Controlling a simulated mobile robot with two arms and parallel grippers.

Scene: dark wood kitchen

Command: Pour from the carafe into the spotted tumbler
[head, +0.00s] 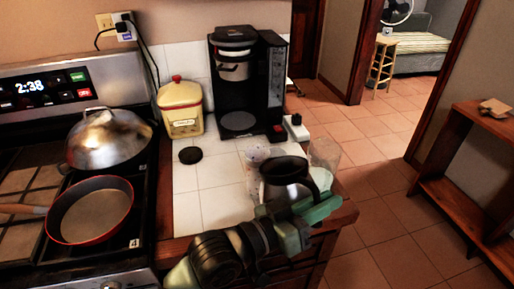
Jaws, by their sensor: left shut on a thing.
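The carafe (284,175), dark with a shiny metallic band, is near the right front corner of the white tiled counter. My left gripper (300,204) reaches up from the bottom of the view and is shut on the carafe; its exact contact is partly hidden by the gripper itself. The carafe looks about upright. The spotted tumbler (256,154), clear with small speckles, stands just behind and left of the carafe, partly covered by it. I cannot tell if the two touch. My right gripper is not in view.
A clear glass (325,153) is right of the carafe by the counter edge. A black coffee maker (226,85) and yellow canister (181,108) stand at the back. A black disc (190,155) lies on the counter. The stove holds a pan (97,211) and domed lid (108,137).

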